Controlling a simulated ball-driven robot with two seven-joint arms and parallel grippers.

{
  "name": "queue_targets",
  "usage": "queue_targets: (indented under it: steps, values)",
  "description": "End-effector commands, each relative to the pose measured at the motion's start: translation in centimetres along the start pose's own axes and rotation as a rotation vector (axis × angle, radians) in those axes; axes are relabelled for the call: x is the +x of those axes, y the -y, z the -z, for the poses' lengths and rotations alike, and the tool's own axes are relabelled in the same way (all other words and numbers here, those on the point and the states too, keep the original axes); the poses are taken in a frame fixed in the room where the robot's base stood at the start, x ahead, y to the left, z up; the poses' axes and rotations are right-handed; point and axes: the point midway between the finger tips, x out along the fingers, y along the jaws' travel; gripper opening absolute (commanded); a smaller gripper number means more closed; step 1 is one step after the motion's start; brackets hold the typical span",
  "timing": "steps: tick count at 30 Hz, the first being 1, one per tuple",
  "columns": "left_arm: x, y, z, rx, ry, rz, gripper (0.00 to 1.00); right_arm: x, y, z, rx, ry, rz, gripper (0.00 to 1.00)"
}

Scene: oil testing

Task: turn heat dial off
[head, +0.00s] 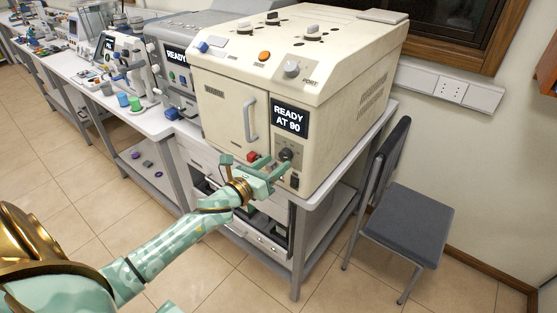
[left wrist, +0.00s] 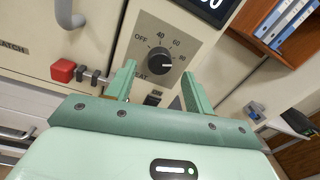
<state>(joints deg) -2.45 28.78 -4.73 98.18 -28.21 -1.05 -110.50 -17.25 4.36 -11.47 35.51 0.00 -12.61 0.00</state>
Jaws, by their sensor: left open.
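The heat dial (head: 286,154) is a round black knob on a grey plate low on the front of the cream oil tester (head: 225,108). My left gripper (head: 268,168) is open in front of the dial's plate.
A red latch knob (left wrist: 63,71) lies left of the fingers, below the door handle (head: 250,119). A black rocker switch (head: 294,181) sits below the dial. A grey chair (head: 405,212) stands right of the bench. Other instruments line the bench leftward.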

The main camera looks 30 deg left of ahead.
Motion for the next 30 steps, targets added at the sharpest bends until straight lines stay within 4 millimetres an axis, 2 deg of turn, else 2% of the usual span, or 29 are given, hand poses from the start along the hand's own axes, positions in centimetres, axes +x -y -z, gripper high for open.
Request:
queue_targets:
  steps: [3, 6, 15, 16, 20, 21, 30]
  values:
    - [1.6, 0.0, 0.0, -0.002, 0.001, -0.001, 0.53, 0.0, -0.2, -0.1, -0.001, 0.001, -0.003, 0.36]
    - [2.3, 0.0, 0.0, -0.001, 0.000, -0.001, 0.53, 0.1, -0.2, -0.1, -0.001, 0.001, -0.003, 0.36]
    - [2.6, 0.0, 0.1, -0.002, -0.001, -0.001, 0.53, 0.0, -0.4, -0.1, -0.001, 0.001, -0.005, 0.36]
    - [2.6, 0.0, 0.1, -0.002, -0.001, -0.001, 0.47, 0.0, -0.4, -0.1, -0.001, 0.001, -0.005, 0.36]
    - [2.6, 0.0, 0.1, -0.002, -0.001, -0.001, 0.11, 0.0, -0.4, -0.1, -0.001, 0.001, -0.005, 0.36]
    - [2.6, 0.0, 0.1, -0.002, -0.001, -0.001, 0.08, 0.0, -0.4, -0.1, -0.001, 0.001, -0.005, 0.36]
    - [2.5, 0.0, 0.1, -0.029, 0.001, -0.001, 0.08, 0.0, -0.4, 0.0, -0.001, 0.000, -0.005, 0.36]
